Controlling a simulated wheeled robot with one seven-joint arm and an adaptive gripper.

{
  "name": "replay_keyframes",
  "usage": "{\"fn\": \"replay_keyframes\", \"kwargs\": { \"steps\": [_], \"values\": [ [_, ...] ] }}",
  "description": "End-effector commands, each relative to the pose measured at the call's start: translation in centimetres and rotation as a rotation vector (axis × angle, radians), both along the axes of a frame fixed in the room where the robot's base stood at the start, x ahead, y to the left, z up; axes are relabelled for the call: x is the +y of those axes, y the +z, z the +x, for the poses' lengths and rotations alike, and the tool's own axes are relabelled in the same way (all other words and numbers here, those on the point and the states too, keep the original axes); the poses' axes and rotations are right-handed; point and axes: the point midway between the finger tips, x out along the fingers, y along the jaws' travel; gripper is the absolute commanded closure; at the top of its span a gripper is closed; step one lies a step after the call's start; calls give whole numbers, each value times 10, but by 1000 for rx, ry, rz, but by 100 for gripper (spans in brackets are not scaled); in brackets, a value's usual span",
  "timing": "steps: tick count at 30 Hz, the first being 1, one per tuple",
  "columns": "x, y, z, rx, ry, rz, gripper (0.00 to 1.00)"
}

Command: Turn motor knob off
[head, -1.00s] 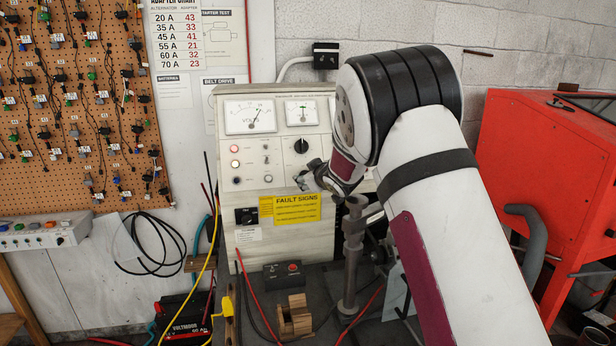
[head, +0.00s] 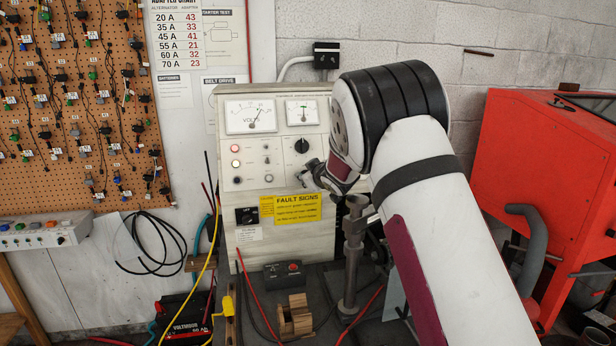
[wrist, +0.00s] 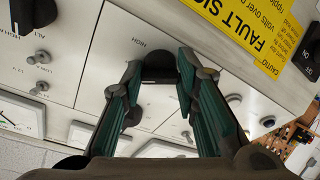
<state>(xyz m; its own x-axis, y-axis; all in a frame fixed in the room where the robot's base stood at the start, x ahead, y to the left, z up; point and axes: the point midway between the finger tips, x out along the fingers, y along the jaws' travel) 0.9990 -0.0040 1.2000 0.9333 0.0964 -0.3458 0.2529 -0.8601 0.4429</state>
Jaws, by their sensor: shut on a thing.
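A white test panel (head: 222,150) stands against the wall with meters, toggles and black knobs. In the wrist view, my gripper (wrist: 160,80) has its two fingers on either side of a black knob (wrist: 159,64), closed on it. The word HIGH is printed beside this knob; its other markings are hidden, so I cannot read its name or setting. In the head view my gripper (head: 311,174) is at the panel's front, above the yellow fault sign, and hides the held knob. Another black knob (head: 302,146), uncovered, is above it.
The yellow FAULT SIGNS label (head: 297,209) and a black switch (head: 246,216) are just below. Small toggles (wrist: 38,88) lie near the fingers. A vertical metal post (head: 352,265) stands close under my arm. A red cabinet (head: 530,170) is on the right.

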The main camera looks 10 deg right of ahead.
Motion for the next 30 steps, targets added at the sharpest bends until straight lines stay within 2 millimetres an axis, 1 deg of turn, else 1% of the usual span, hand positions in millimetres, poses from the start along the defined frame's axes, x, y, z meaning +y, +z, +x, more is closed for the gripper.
{"fn": "replay_keyframes", "kwargs": {
  "steps": [5, 11, 30],
  "values": [
    [0, 1, 1, -1, 28, -47, 100],
    [-1, 1, 1, -2, 94, -163, 100],
    [-2, 4, 1, -2, 384, -672, 100]
  ]
}}
